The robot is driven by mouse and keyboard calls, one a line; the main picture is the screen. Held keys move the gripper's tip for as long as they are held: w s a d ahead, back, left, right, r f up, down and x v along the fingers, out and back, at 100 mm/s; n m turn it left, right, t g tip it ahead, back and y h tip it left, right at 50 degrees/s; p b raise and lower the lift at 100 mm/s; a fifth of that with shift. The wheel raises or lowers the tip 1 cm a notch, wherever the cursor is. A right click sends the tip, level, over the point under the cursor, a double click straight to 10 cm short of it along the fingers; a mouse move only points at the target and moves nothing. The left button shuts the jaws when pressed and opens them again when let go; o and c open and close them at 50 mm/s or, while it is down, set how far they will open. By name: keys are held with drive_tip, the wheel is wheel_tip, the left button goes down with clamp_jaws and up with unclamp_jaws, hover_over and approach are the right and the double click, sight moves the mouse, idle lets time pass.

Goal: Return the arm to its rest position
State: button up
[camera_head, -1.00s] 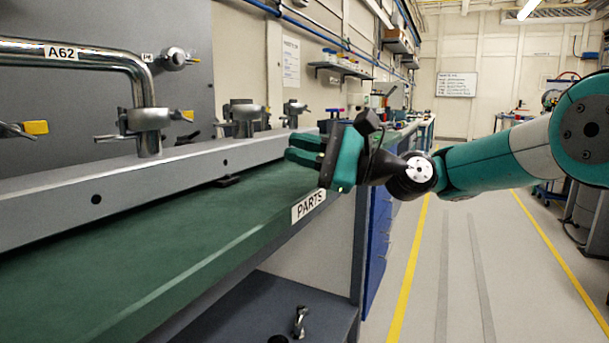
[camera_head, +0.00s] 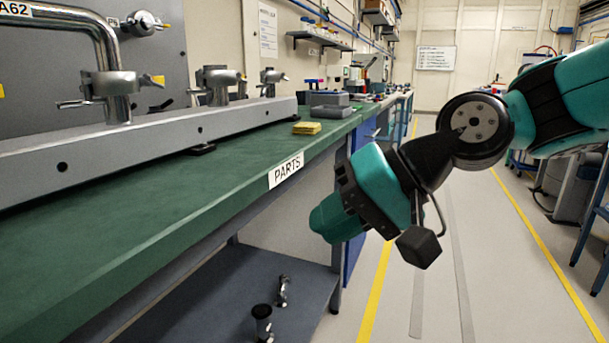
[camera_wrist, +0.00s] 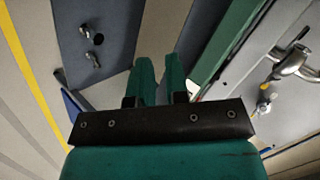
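My gripper (camera_head: 326,222) is teal with a black mount. In the head view it hangs beside the front edge of the green bench, over the aisle side, pointing left and down. In the wrist view its two teal fingers (camera_wrist: 160,72) stand a little apart with a narrow gap, and I see nothing held between them. My arm reaches in from the right, bent at the black wrist joint.
The green bench (camera_head: 120,225) marked PARTS carries a grey rail (camera_head: 150,130) with clamps, a yellow block (camera_head: 306,128) and a grey box (camera_head: 330,112). A lower shelf (camera_head: 225,290) holds small metal parts. The aisle floor (camera_head: 440,290) is open.

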drive_tip(key=s+d+f+n+g+h+p, duration=0.2)
drive_tip(key=s+d+f+n+h, duration=0.35)
drive_tip(key=s+d, duration=0.75)
wheel_tip(320, 180, up, 29)
drive_tip(key=a+p, duration=0.1)
drive_tip(key=p, duration=2.8)
drive_tip(key=shift+s+f, duration=0.2)
drive_tip(key=shift+s, duration=0.1)
drive_tip(key=shift+m, duration=0.25)
